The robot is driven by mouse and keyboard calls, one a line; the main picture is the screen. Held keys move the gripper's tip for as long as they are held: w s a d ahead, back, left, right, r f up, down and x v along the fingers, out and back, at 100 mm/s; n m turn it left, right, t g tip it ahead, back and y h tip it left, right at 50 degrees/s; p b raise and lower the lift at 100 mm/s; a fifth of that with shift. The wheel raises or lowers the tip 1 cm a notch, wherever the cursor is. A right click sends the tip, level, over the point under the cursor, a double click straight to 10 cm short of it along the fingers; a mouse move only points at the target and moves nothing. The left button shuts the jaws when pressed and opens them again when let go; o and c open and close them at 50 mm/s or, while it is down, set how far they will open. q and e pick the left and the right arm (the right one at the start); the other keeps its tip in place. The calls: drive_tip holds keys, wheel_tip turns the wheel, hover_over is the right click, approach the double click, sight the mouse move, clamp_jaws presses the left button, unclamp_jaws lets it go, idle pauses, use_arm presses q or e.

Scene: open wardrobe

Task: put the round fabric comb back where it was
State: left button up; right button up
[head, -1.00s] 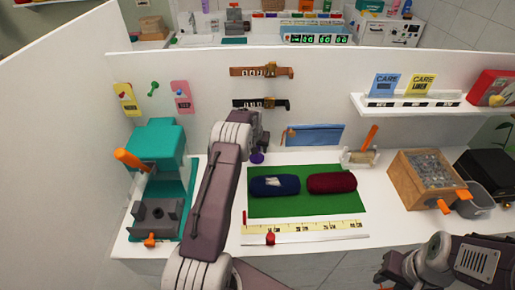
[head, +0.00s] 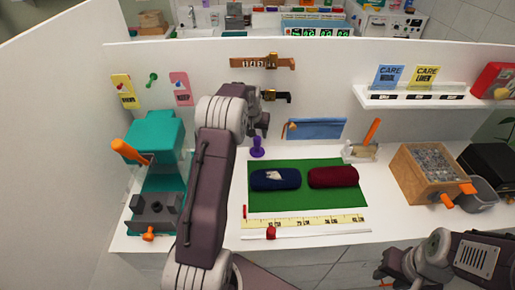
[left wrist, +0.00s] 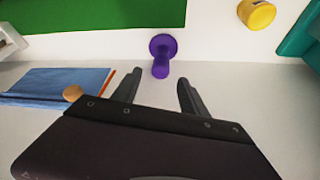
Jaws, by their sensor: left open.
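A purple tool with a round disc base and an upright handle (head: 257,149), which I take for the round fabric comb, stands on the white counter near the back wall, just beyond the green mat's back left corner. In the left wrist view the purple tool (left wrist: 162,48) shows disc and handle, beyond the gap between the fingertips. My left gripper (head: 259,132) is above and behind it, near the wall. Its fingers (left wrist: 158,88) are open and empty, apart from the tool. My right gripper (head: 386,280) is at the bottom right, partly cut off; its jaws are unclear.
The green mat (head: 290,201) holds a blue roll (head: 275,181) and a dark red roll (head: 333,177). A teal press (head: 155,140) stands left. A yellow round thing (left wrist: 257,14) shows in the wrist view. A wooden box (head: 428,170) stands right.

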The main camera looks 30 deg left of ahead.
use_arm(q)
drive_tip(key=s+d+r+m+g+h, duration=0.1)
drive_tip(key=s+d+m, duration=0.1)
drive_tip(key=s+d, duration=1.05)
drive_tip(key=s+d+g, duration=0.1)
drive_tip(key=s+d, duration=0.2)
drive_tip(key=s, duration=0.6)
drive_tip(key=s+d+f+m+g, duration=0.1)
drive_tip(key=s+d, duration=0.2)
drive_tip(key=s, duration=0.5)
drive_tip(key=shift+s+d+f, duration=0.15)
drive_tip(key=shift+s+d, duration=0.05)
drive_tip(key=shift+s, duration=0.15)
